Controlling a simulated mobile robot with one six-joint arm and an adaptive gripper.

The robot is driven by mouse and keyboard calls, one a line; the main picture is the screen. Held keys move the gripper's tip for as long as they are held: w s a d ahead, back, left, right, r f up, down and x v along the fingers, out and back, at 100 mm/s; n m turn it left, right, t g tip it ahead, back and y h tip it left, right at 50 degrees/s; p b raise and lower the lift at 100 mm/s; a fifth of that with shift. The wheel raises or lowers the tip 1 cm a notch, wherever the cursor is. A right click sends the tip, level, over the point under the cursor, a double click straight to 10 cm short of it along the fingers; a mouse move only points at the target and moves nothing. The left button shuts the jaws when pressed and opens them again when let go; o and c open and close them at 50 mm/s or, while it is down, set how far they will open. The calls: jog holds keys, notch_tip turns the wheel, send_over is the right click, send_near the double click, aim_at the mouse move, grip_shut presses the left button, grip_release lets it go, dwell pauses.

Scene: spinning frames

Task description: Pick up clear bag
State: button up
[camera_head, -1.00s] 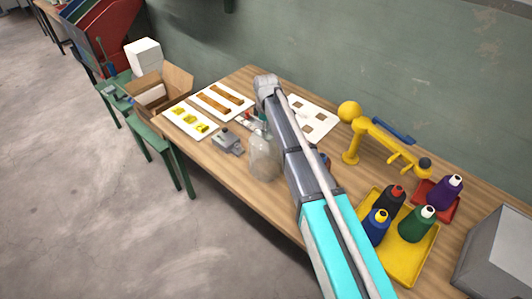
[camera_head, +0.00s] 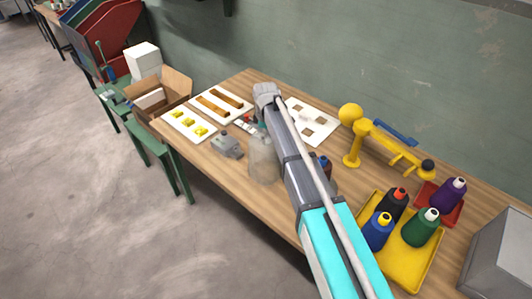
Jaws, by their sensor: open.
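The clear bag (camera_head: 263,160) stands on the wooden table near its front edge. It is a translucent, whitish bag, and its right side is partly hidden behind my arm. My gripper (camera_head: 262,119) is at the far end of the grey arm, above and behind the bag in the picture. The fingers point down and are mostly hidden by the wrist and arm. They do not visibly hold anything. I cannot tell whether they touch the bag's top.
A grey metal device (camera_head: 227,145) sits left of the bag. White boards (camera_head: 186,126) with yellow and brown pieces lie further left. A yellow stand (camera_head: 352,140) and a yellow tray (camera_head: 408,262) with thread cones are on the right. Bare wood shows in front of the device.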

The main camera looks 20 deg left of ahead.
jog(key=c, duration=1)
jog(key=shift+r, duration=0.2)
jog(key=shift+c, duration=0.2)
notch_tip(320, 180, up, 2)
jog(key=p, duration=0.2)
jog(key=shift+r+p, duration=0.15)
jog(key=shift+p, duration=0.2)
jog(key=s+d+r+p, duration=0.6)
jog(key=s+r+p, duration=0.4)
jog(key=s, duration=0.2)
jog(key=shift+s+d+r, duration=0.15)
jog(key=shift+s, duration=0.1)
